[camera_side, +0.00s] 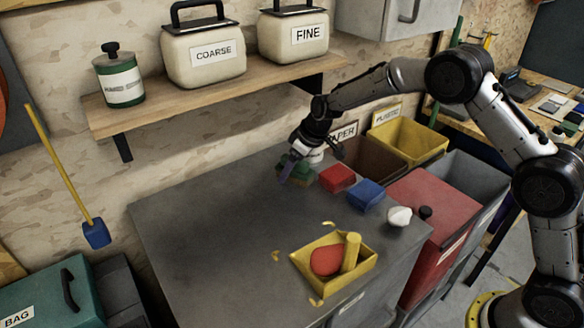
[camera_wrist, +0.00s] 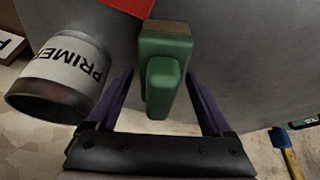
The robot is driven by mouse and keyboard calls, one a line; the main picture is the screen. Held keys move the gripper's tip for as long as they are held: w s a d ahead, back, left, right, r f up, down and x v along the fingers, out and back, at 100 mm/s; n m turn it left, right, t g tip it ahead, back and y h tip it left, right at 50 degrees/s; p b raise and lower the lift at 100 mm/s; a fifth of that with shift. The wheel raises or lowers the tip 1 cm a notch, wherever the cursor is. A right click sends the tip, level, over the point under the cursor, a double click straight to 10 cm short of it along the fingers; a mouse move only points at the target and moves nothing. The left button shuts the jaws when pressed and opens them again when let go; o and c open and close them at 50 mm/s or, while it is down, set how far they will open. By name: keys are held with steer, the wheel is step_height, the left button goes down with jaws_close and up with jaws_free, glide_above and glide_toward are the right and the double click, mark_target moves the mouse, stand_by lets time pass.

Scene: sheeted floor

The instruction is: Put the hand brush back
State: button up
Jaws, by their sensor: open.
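My gripper (camera_side: 290,174) is over the back of the grey worktop, its purple fingers at a green block-like piece (camera_side: 303,174). In the wrist view my gripper (camera_wrist: 160,104) is open, one finger on each side of the green piece (camera_wrist: 165,50), with gaps showing. The piece has a raised green grip and a brown face at its far end. I cannot tell for sure whether it is the hand brush. A blue-headed brush (camera_side: 96,233) with a long yellow handle leans at the wall on the left; it also shows in the wrist view (camera_wrist: 279,137).
A red block (camera_side: 337,178), a blue block (camera_side: 366,195) and a white lump (camera_side: 399,216) line the worktop's right side. A PRIMER can (camera_wrist: 62,75) stands close beside my gripper. A yellow tray (camera_side: 306,279) holds red and yellow pieces. The worktop's left part (camera_side: 200,220) is clear.

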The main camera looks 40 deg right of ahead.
steer(key=v, duration=1.2)
steer(key=shift+r, duration=0.2)
steer(key=s+d+r+m, duration=0.1)
steer(key=s+d+r, duration=0.1)
steer(key=s+r, duration=0.75)
steer(key=s+d+f+m+h, duration=0.1)
steer(key=s, duration=1.3)
steer(key=s+d+f+m+t, duration=0.1)
steer(key=s+d+f+m, duration=0.1)
steer(key=s, duration=1.2)
steer(key=shift+s+m+h, duration=0.3)
steer(key=shift+s+h, duration=0.05)
steer(key=shift+h, duration=0.05)
